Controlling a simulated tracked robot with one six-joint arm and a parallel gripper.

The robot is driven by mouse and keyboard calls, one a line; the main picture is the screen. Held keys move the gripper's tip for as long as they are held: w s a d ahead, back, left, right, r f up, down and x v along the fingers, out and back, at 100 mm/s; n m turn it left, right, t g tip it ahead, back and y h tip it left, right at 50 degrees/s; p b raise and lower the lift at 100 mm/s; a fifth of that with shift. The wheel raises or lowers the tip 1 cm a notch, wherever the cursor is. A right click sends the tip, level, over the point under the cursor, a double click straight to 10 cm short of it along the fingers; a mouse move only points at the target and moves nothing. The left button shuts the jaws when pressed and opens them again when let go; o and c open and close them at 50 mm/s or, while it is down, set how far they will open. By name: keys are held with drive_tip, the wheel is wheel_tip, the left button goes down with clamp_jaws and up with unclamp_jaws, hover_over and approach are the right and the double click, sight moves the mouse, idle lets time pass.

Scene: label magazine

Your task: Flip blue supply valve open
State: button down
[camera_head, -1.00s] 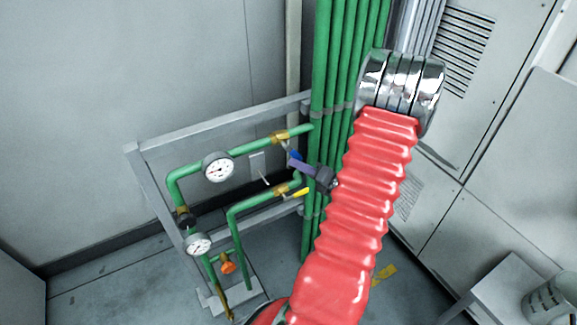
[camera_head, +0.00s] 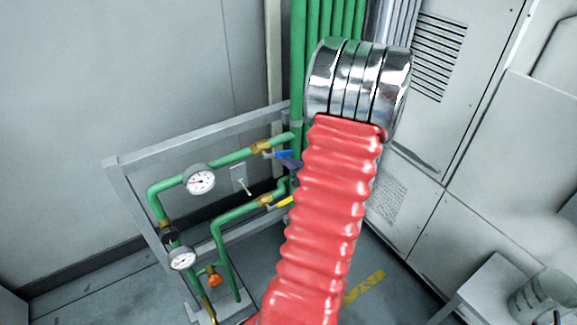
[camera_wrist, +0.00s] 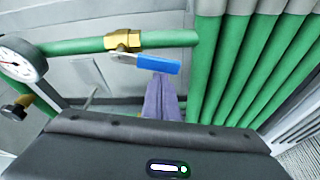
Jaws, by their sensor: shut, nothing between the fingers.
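The blue valve handle (camera_head: 284,154) sits on a brass valve body (camera_head: 261,147) on the upper green pipe. In the wrist view the blue handle (camera_wrist: 158,64) points right from the brass body (camera_wrist: 122,40), roughly along the pipe and tilted slightly down. My gripper (camera_wrist: 161,82) is shut and empty, its purple-grey fingertips just below the handle's right half. Whether they touch it I cannot tell. In the head view my gripper (camera_head: 291,163) shows only as a small part beside the handle; my red arm hides the rest.
A yellow-handled valve (camera_head: 286,201) is on the lower pipe, close below. Gauges (camera_head: 198,179) and an orange knob (camera_head: 214,281) are to the left. Vertical green pipes (camera_wrist: 246,62) stand close right of the handle. A grey frame (camera_head: 190,137) surrounds the piping.

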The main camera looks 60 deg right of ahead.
drive_tip(key=shift+a, duration=0.1)
drive_tip(key=shift+w+a+r, duration=0.2)
drive_tip(key=shift+w+a, duration=0.2)
drive_tip(key=shift+a, duration=0.2)
idle(0.4)
drive_tip(key=s+a, duration=0.5)
drive_tip(key=s, duration=0.3)
drive_tip(key=shift+f, duration=0.4)
idle(0.5)
idle(0.6)
